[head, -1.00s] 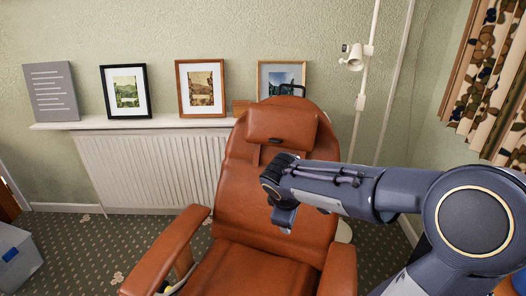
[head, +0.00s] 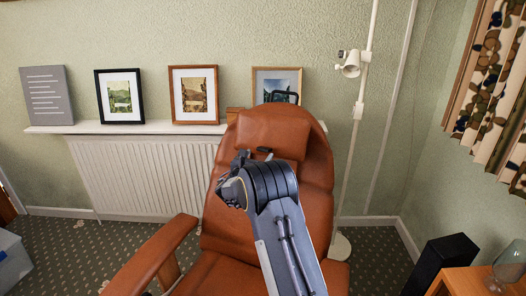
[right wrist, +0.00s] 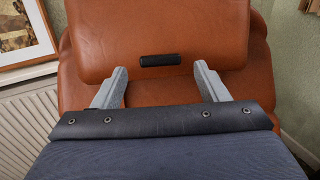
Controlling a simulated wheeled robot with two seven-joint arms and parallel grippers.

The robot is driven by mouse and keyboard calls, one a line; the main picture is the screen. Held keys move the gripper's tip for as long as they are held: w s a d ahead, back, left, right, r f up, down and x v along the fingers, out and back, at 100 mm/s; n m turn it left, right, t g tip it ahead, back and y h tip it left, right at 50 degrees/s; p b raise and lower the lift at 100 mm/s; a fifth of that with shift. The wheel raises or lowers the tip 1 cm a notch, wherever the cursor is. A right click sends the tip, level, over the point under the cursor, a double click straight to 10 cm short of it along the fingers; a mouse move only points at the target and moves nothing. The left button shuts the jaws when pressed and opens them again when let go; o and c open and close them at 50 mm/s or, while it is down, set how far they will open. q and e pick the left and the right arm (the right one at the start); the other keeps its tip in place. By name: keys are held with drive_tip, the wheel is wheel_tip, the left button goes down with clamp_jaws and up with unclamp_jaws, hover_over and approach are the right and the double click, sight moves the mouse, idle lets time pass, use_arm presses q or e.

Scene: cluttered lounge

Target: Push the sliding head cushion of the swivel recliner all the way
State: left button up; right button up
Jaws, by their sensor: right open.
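The swivel recliner (head: 318,190) is brown leather and faces me. Its head cushion (head: 272,130) lies against the upper backrest, with a small black tab (head: 264,150) at its lower edge. In the right wrist view the cushion (right wrist: 160,30) fills the top, with the tab (right wrist: 160,60) near the middle. My right gripper (head: 246,157) is just below the cushion. In the right wrist view its open, empty fingers (right wrist: 161,71) appear either side of the tab, tips overlapping the cushion's lower edge; contact cannot be told. My left gripper is out of view.
A shelf (head: 130,128) over a white radiator (head: 140,175) holds framed pictures behind the chair. A white lamp stand (head: 348,180) is right of the backrest. A wooden table (head: 465,283) and black box (head: 440,262) stand at lower right. The left armrest (head: 150,258) juts forward.

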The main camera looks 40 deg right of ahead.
sight(263, 148)
drive_tip(key=x, duration=0.5)
